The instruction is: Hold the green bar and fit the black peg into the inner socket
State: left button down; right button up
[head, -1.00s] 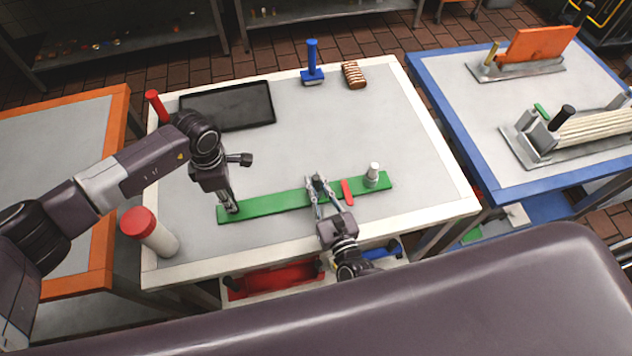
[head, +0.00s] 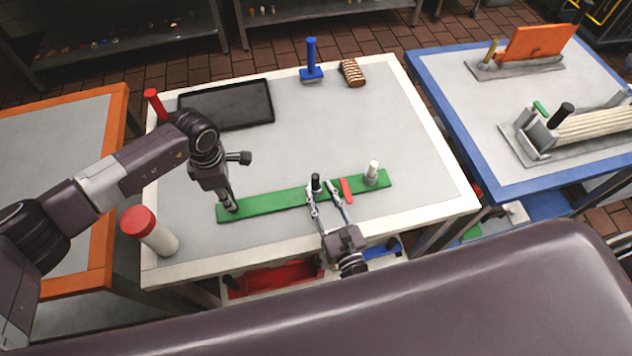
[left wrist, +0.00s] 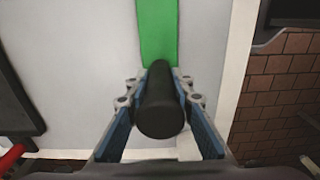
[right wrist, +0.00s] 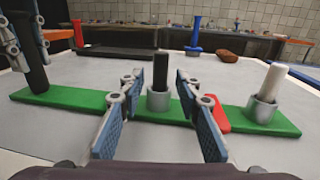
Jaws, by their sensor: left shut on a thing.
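The green bar (head: 270,203) lies on the white-edged table. My left gripper (head: 231,205) is shut on the upright black handle (left wrist: 160,108) at the bar's left end. The black peg (right wrist: 161,68) stands upright in the grey inner socket (right wrist: 159,101) near the bar's middle; it also shows in the head view (head: 316,182). The socket hides the peg's lower end. A white peg (head: 373,166) stands in the outer socket (right wrist: 260,109). My right gripper (right wrist: 162,110) is open, with its fingers apart on either side of the inner socket.
A red piece (head: 347,189) lies across the bar between the sockets. A dark tray (head: 232,104), blue-handled tool (head: 311,62) and brown loaf (head: 353,73) are at the back. A red-topped shaker (head: 148,231) stands front left. The table's middle is clear.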

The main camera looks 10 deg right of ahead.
jog(key=s, duration=0.5)
jog(key=s+d, duration=0.1)
jog(key=s, duration=0.1)
jog(key=shift+s, duration=0.4)
